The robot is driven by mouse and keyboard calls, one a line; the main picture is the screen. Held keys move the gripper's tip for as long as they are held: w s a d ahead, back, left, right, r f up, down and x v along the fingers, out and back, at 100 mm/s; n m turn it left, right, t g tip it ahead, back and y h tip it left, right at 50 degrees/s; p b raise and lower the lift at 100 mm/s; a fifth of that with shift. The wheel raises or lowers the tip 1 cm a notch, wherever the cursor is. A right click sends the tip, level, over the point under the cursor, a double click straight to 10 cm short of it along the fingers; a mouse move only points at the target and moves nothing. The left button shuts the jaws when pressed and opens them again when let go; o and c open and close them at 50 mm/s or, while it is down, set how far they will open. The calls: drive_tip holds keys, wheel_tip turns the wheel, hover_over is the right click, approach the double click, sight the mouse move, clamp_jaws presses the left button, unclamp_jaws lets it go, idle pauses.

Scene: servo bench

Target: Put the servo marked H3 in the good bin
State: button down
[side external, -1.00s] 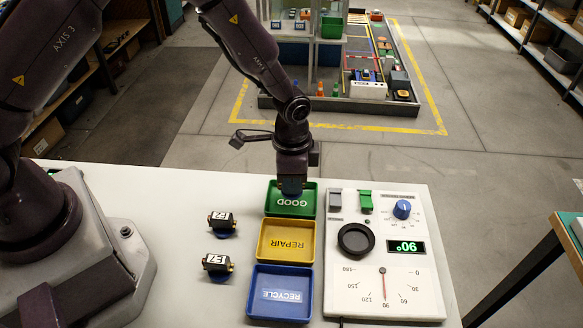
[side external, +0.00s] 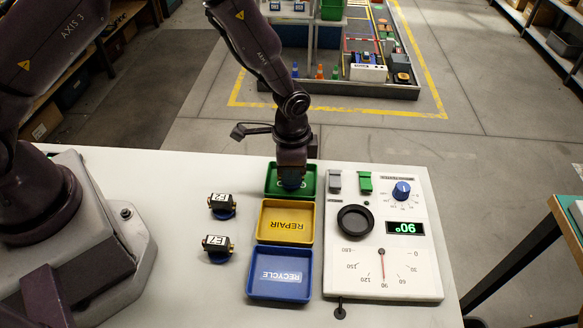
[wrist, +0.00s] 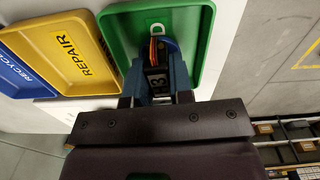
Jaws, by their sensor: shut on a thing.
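A blue part and coloured wires show at the servo's far end. My gripper (side external: 291,182) is low over the green good bin (side external: 270,180) in the side view, and the servo is mostly hidden there. The good bin (wrist: 195,55) lies under the servo in the wrist view and its lettering is mostly covered. I cannot tell whether the servo touches the floor of the bin.
The yellow repair bin (side external: 285,240) and the blue recycle bin (side external: 279,293) adjoin the good bin in a row. Two labelled servos (side external: 220,201) (side external: 216,240) stand left of them. A white tester (side external: 410,270) with a dial reading 90° stands close on the right.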

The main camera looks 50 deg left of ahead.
drive_tip(key=shift+f, duration=0.2)
idle(0.4)
drive_tip(key=c, duration=0.9)
unclamp_jaws()
drive_tip(key=shift+c, duration=1.6)
drive_tip(key=shift+r, duration=0.15)
drive_tip(key=shift+r, duration=2.4)
drive_tip(key=shift+r, duration=0.1)
